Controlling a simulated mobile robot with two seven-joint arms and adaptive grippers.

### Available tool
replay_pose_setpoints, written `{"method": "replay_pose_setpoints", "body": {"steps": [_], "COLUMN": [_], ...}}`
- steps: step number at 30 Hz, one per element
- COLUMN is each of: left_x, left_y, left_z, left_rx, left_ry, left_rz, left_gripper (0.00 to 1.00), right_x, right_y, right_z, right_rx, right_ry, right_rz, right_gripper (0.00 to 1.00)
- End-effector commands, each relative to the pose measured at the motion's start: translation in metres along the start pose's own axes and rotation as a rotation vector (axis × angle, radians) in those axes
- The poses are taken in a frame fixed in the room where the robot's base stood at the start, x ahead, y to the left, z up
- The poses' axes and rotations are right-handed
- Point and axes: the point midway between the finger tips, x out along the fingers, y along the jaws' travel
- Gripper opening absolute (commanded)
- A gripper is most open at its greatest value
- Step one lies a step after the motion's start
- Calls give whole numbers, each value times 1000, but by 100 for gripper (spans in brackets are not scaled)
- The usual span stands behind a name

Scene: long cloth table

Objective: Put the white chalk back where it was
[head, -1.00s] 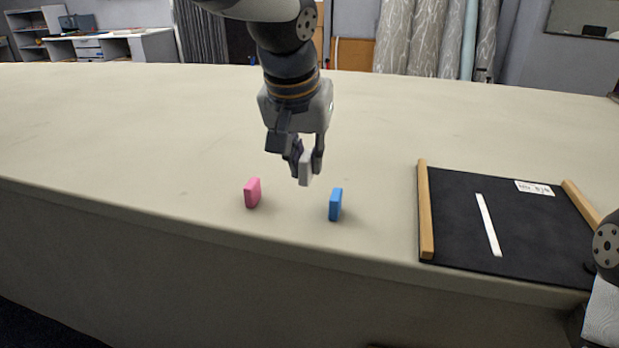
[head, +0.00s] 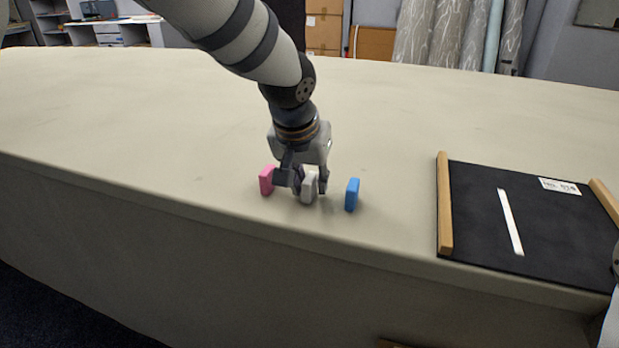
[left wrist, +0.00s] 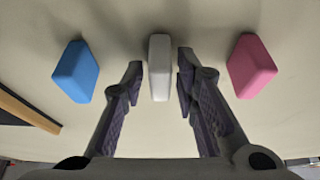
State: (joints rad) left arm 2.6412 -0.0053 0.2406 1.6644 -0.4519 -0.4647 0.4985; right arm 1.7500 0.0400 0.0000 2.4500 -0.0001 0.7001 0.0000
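In the left wrist view, the white chalk (left wrist: 159,68) lies between the fingertips (left wrist: 160,75), with a narrow gap on both sides, so the gripper is open. The blue chalk (left wrist: 76,71) is on the left there and the pink chalk (left wrist: 251,66) on the right, both clear of the fingers. My right gripper is not in view.
A black board (head: 555,230) with wooden side rails and a white strip (head: 510,222) lies to the right of the chalks. The table's front edge runs close in front of the chalks. The table (head: 130,125) behind and to the left is bare.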

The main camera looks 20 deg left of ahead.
Motion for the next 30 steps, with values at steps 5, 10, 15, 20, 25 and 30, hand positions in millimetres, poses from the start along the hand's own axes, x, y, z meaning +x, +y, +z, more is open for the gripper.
{"method": "replay_pose_setpoints", "body": {"steps": [5, 10, 15, 20, 25, 30], "left_x": [0, -6, -50, -90, -116, -123], "left_y": [0, 0, 0, 0, 0, 0], "left_z": [0, -2, -4, -3, -2, -1], "left_rx": [0, -1, -1, -1, 0, 0], "left_ry": [0, 1, 12, 7, -1, -3], "left_rz": [0, 1, 0, 1, 0, 0], "left_gripper": [34, 34, 34, 34, 34, 34], "right_x": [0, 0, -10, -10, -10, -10], "right_y": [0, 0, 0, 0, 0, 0], "right_z": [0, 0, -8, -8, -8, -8], "right_rx": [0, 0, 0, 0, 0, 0], "right_ry": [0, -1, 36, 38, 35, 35], "right_rz": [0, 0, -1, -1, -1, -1], "right_gripper": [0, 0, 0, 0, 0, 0]}}
